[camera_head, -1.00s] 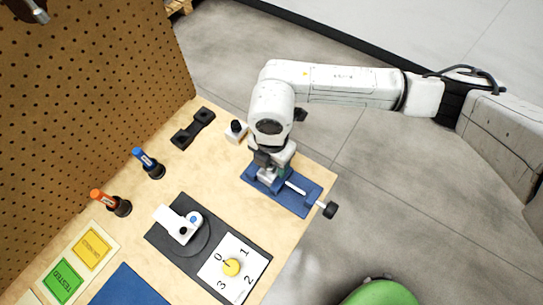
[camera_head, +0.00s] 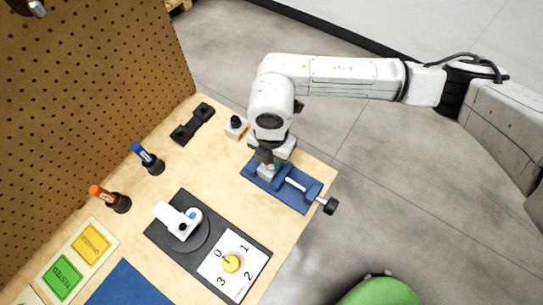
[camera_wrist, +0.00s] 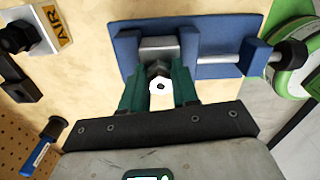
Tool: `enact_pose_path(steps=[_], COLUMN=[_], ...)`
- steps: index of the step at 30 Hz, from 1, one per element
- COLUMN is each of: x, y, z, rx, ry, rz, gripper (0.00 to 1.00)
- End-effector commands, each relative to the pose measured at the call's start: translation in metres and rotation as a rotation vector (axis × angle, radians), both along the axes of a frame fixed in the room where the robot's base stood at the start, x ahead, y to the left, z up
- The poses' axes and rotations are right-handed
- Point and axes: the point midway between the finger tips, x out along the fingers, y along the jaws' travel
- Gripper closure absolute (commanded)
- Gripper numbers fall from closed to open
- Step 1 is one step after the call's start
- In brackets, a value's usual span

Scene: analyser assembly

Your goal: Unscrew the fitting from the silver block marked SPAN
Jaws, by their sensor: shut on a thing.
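A silver block (camera_wrist: 158,44) sits between the jaws of a blue vise (camera_head: 305,199), which also shows in the wrist view (camera_wrist: 222,30). No SPAN mark is readable on it. A fitting with a dark hex collar (camera_wrist: 159,67) and a pale round end with a dark hole stands at the block's near side. My gripper (camera_wrist: 160,92) has green fingers on either side of the fitting, shut on it. In the head view my gripper (camera_head: 268,163) points down over the vise and largely hides the fitting and block.
A block labelled AIR with a black knob (camera_wrist: 18,38) stands beside the vise; it also shows in the head view (camera_head: 236,126). The vise's black handle (camera_head: 330,205) overhangs the table edge. Blue (camera_head: 147,158) and orange (camera_head: 110,198) drivers and a dial panel (camera_head: 232,264) lie farther left.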

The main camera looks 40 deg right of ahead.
Motion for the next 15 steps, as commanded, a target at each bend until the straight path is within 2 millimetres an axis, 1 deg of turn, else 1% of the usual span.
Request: enact_pose_path(steps=[1,3,6,15], x=[0.0006,0.001,0.0011,0.0007], y=[-0.0005,-0.0002,0.0002,0.0008], z=[-0.0039,-0.0033,-0.0017,-0.0006], rx=[-0.005,-0.003,-0.002,0.0], ry=[-0.001,-0.001,0.0,0.001], rz=[0.066,0.148,0.22,0.24], gripper=[1.0,1.0,1.0,1.0])
